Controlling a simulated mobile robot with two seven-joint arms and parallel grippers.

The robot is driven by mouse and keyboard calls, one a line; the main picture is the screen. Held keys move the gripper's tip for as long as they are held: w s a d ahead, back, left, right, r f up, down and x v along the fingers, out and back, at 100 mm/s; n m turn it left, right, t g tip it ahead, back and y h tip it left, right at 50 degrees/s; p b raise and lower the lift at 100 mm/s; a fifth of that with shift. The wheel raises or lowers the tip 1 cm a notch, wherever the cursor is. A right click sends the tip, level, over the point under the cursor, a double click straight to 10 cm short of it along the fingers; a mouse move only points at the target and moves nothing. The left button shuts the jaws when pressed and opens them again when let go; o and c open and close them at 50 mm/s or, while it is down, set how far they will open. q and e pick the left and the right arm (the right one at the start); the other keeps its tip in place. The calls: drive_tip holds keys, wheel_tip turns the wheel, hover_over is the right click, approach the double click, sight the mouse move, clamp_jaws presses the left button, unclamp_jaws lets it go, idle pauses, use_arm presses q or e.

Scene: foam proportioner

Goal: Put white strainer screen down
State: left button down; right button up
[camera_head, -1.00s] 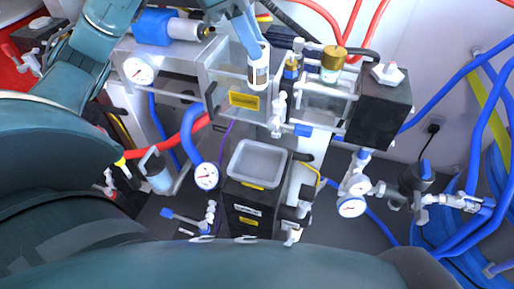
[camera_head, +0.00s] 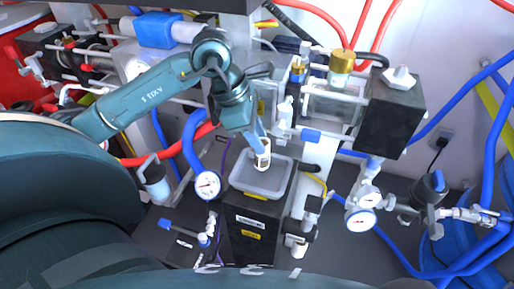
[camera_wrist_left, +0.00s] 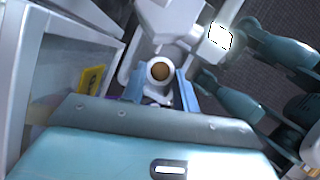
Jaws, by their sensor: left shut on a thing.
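My left gripper (camera_head: 260,143) points down over the grey tray (camera_head: 237,183) on top of the black box. It is shut on the white strainer screen (camera_head: 264,158), a small upright white cylinder. The screen's lower end is at or just above the tray's floor; I cannot tell whether it touches. In the left wrist view the screen (camera_wrist_left: 160,71) shows end-on as a white ring with a brown centre, between the blue fingers of the left gripper (camera_wrist_left: 160,88). My right gripper is not seen.
The black box (camera_head: 256,232) bears yellow and white labels. A clear tank (camera_head: 332,108) and a dark block (camera_head: 386,112) stand behind to the right. A pressure gauge (camera_head: 207,185) and blue hose (camera_head: 190,145) are close left of the tray.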

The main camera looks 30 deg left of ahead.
use_arm(q)
wheel_tip(320, 180, down, 4)
drive_tip(key=shift+r, duration=0.15)
drive_tip(key=shift+b, duration=0.4)
drive_tip(key=c, duration=1.1)
unclamp_jaws()
drive_tip(key=shift+o, duration=0.2)
